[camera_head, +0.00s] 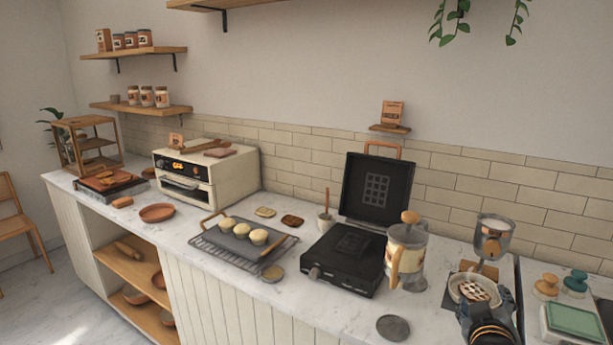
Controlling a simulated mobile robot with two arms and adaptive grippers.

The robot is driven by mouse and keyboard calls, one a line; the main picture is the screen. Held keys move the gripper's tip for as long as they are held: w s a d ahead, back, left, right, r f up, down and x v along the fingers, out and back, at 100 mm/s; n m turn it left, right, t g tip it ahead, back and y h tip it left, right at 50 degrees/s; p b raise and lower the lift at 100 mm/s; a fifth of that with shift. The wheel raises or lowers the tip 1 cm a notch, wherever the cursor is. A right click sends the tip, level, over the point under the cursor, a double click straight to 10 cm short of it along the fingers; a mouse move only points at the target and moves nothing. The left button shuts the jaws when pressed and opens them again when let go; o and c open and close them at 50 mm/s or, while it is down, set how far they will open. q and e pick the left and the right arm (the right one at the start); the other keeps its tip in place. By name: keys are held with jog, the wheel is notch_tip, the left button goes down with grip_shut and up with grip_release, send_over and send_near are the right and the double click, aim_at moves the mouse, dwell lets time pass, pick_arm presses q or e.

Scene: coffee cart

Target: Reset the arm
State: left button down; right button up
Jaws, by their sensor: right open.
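My right gripper (487,306) shows at the bottom right of the head view, with its arm coming in from the bottom edge. It is open, and I see nothing held in it. It is just in front of a pale round dish (456,291) with a brown-and-white waffle-like piece (478,291) in it. The gripper overlaps the dish's near edge in the picture, and I cannot tell whether they touch. My left gripper is not in view.
Near the gripper stand a glass dispenser (492,236), a French press (406,258) and an open waffle maker (345,262). A grey disc (393,327) lies at the counter's front. A green-topped box (575,322) is at right. A cooling rack (226,254) and oven (207,180) are farther left.

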jog(key=s+a+f+g+y, duration=0.2)
jog(key=s+a+f+g, duration=0.15)
jog(key=s+f, duration=0.45)
jog(key=s+a+f+g+y, duration=0.2)
jog(key=s+a+f, duration=0.3)
jog(key=f, duration=0.5)
jog(key=s+a+f+g+y, duration=0.1)
jog(key=s+a+f+g, duration=0.2)
jog(key=s, duration=0.6)
jog(key=s+a+f+g+y, duration=0.2)
jog(key=s+f, duration=0.3)
jog(key=s, duration=0.3)
notch_tip(320, 180, down, 25)
jog(key=s, duration=0.2)
jog(key=s+d+f+g, duration=0.2)
jog(key=s+f, duration=1.4)
jog(key=shift+s+d+n, duration=0.2)
jog(key=shift+d+n, duration=0.1)
jog(key=shift+d, duration=0.1)
jog(key=shift+r, duration=0.1)
